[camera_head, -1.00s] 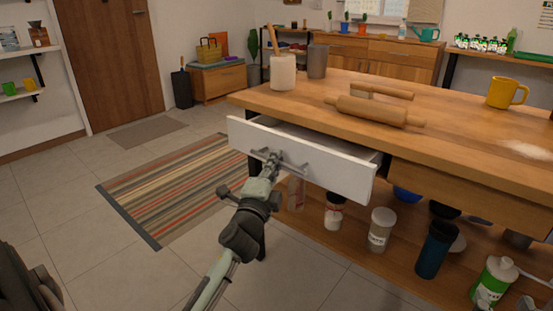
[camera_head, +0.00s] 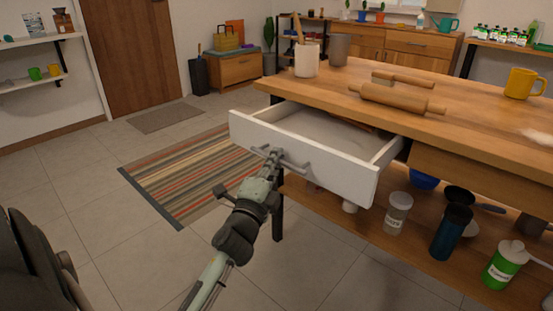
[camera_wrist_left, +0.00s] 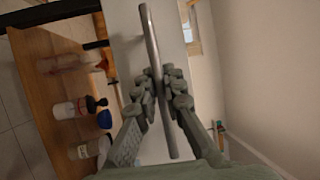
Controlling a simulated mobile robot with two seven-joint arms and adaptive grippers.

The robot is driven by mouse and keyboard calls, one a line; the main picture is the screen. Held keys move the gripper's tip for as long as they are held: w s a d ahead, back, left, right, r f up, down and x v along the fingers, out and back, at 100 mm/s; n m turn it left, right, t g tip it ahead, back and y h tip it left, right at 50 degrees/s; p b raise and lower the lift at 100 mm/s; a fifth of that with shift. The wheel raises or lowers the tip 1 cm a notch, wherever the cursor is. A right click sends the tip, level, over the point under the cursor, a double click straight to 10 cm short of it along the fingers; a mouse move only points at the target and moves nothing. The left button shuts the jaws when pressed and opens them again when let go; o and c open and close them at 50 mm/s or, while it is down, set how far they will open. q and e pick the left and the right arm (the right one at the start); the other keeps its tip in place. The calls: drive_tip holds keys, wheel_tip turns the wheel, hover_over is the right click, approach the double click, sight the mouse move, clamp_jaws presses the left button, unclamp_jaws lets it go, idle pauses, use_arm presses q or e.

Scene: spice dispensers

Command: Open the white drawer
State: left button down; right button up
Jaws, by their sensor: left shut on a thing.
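The white drawer (camera_head: 300,165) under the wooden table is pulled well out, and its inside shows from above. Something brown lies toward the back inside it, too hidden to name. My left gripper (camera_head: 271,158) is at the drawer's front and shut on its grey bar handle (camera_head: 292,162). In the left wrist view the fingers (camera_wrist_left: 163,88) close around the metal handle (camera_wrist_left: 152,50), with the white drawer front (camera_wrist_left: 128,55) behind it. My right gripper is not in view.
The wooden table (camera_head: 480,108) holds a rolling pin (camera_head: 395,99), cups and a yellow mug (camera_head: 523,83). Jars and bowls stand on its lower shelf, including a dark blue cup (camera_head: 451,232). Open floor and a striped rug (camera_head: 180,170) lie to the left.

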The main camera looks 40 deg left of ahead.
use_arm(q)
drive_tip(key=c, duration=1.6)
unclamp_jaws()
drive_tip(key=shift+s, duration=0.1)
drive_tip(key=v, duration=0.7)
drive_tip(key=shift+s+d, duration=0.1)
